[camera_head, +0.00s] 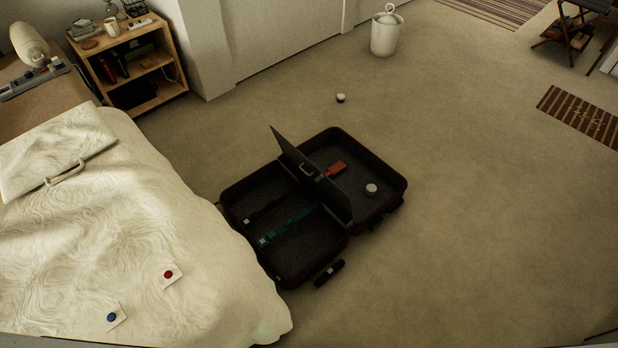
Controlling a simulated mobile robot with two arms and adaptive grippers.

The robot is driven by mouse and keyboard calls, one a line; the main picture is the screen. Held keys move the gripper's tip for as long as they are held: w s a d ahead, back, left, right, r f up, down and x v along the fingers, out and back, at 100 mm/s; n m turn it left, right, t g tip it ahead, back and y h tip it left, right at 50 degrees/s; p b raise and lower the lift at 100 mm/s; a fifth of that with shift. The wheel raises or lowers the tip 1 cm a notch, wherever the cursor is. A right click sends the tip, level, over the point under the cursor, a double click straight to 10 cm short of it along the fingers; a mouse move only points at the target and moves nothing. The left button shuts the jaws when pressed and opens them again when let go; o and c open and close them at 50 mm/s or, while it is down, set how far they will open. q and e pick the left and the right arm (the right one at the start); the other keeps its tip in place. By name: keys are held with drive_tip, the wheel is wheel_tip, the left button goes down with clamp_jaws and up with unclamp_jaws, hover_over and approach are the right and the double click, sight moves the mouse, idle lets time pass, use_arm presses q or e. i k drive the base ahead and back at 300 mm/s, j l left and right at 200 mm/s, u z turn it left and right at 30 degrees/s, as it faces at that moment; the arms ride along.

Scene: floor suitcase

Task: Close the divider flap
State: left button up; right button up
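An open dark suitcase (374,219) lies on the carpet in the middle of the view. Its thin dark divider flap (318,181) stands up, tilted, along the middle between the two halves. The left half holds a teal strap (286,226) and a dark strap (265,209). The right half holds an orange-red item (336,168) and a small white round item (371,189). The flap hides part of both halves. Neither of my grippers shows in the head view.
A bed with a white cover (130,220) stands close along the suitcase's left side. A small white-topped round item (340,98) lies on the floor behind the suitcase. A white bin (386,35) and a wooden shelf (150,97) stand farther back.

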sight(332, 192)
drive_tip(key=i+l, duration=0.15)
drive_tip(key=l, duration=0.15)
drive_tip(key=i+l+u, duration=0.15)
drive_tip(key=l, duration=0.15)
drive_tip(key=i+l, duration=0.15)
drive_tip(key=l, duration=0.2)
drive_tip(key=i+l+u, duration=0.15)
drive_tip(key=l, duration=0.15)
drive_tip(key=i+l, duration=0.15)
drive_tip(key=l, duration=0.2)
drive_tip(key=i+l+u, duration=0.15)
drive_tip(key=l, duration=0.2)
